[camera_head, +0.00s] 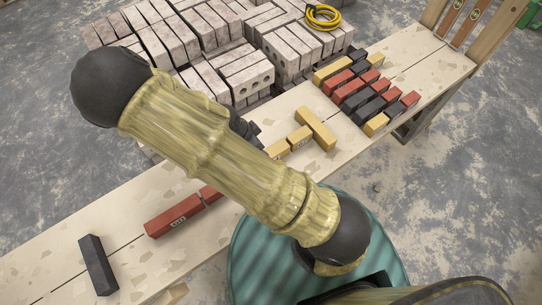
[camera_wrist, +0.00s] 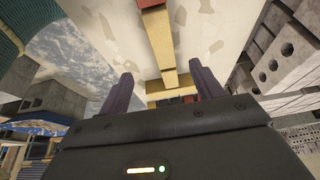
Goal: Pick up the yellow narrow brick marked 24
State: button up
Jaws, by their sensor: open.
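In the head view, yellow bricks lie on the bench beside my arm. A short one (camera_head: 299,138) carries a mark too small to read. Another (camera_head: 278,150) is partly hidden by my arm, and a longer one (camera_head: 316,128) lies crosswise at the end. I cannot tell which is marked 24. In the wrist view, my gripper (camera_wrist: 165,86) is open, its dark fingers apart and nothing held. Yellow brick surfaces (camera_wrist: 169,79) show in the gap between the fingers, partly hidden by the gripper body. My arm hides the gripper's fingers in the head view.
A red brick (camera_head: 172,215) and a dark brick (camera_head: 98,264) lie on the bench (camera_head: 60,225) to the left. Several mixed bricks (camera_head: 365,92) stand in rows at right. Stacked pale blocks (camera_head: 245,75) and a yellow coil (camera_head: 323,16) are behind the bench.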

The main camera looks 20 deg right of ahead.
jog(key=b+x, duration=0.5)
jog(key=x, duration=0.5)
jog(key=shift+d+f+b, duration=0.1)
jog(key=shift+f+b, duration=0.2)
jog(key=shift+b, duration=0.05)
jog(key=shift+w+f, duration=0.1)
jog(key=x, duration=0.1)
jog(key=b+x, duration=0.1)
jog(key=x, duration=0.1)
jog(key=b+x, duration=0.1)
jog(key=x, duration=0.1)
jog(key=shift+w+d, duration=0.25)
grip_shut()
jog(key=shift+r, duration=0.3)
notch_tip(320, 180, up, 10)
jog(key=p, duration=0.4)
jog(key=shift+f, duration=0.1)
